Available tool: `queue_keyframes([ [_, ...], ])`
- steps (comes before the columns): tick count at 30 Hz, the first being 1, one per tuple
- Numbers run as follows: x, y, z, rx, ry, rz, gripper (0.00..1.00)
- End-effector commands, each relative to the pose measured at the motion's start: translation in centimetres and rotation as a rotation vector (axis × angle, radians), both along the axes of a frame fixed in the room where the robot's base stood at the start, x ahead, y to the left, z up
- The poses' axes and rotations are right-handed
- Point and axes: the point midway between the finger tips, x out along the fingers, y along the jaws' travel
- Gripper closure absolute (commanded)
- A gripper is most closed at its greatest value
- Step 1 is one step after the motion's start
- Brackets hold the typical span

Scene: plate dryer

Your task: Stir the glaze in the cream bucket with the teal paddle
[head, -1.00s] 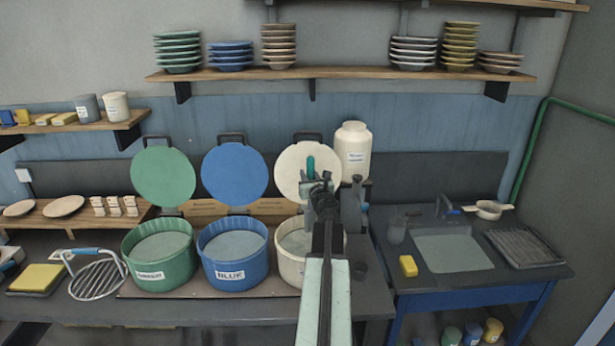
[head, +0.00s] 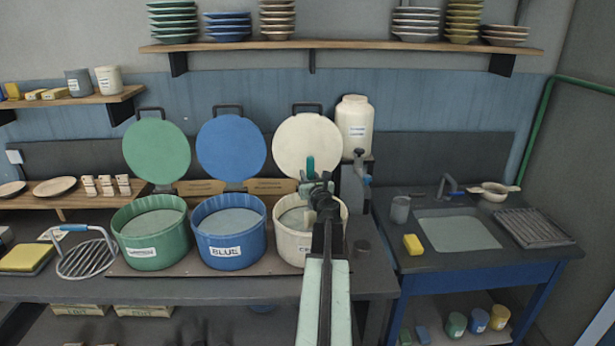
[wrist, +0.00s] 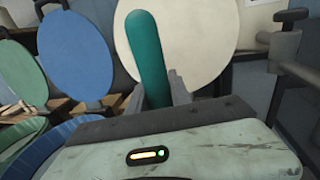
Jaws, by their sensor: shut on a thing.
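The cream bucket (head: 292,244) stands open at the right end of the bucket row, with grey glaze (head: 292,217) in it and its round cream lid (head: 306,147) upright behind. My gripper (head: 320,190) is over the bucket's right part and is shut on the teal paddle (head: 310,166). In the wrist view the paddle's teal upper end (wrist: 147,58) stands up between the fingers, tilted a little. The paddle's lower part is mostly hidden by my gripper, so I cannot tell how deep it sits in the glaze.
The blue bucket (head: 228,250) and green bucket (head: 150,244) stand open to the left, their lids raised. A cream jar (head: 355,125) on a dark stand is close behind right. A sink (head: 459,234) with a yellow sponge (head: 413,244) is further right.

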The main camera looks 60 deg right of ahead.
Motion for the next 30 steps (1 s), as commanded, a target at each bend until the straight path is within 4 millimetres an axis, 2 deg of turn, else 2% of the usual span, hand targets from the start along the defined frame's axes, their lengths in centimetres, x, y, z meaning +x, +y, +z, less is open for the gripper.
queue_keyframes([
  [1, 0.0, 0.0, -1.2, 0.0, 0.0, 0.0, 1.0],
  [11, 0.1, 0.0, -4.5, 0.0, 0.0, 0.001, 1.0],
  [24, 0.1, 0.1, -4.6, 0.0, 0.0, 0.002, 1.0],
  [30, 0.9, 0.7, -4.6, 0.0, 0.0, 0.003, 1.0],
])
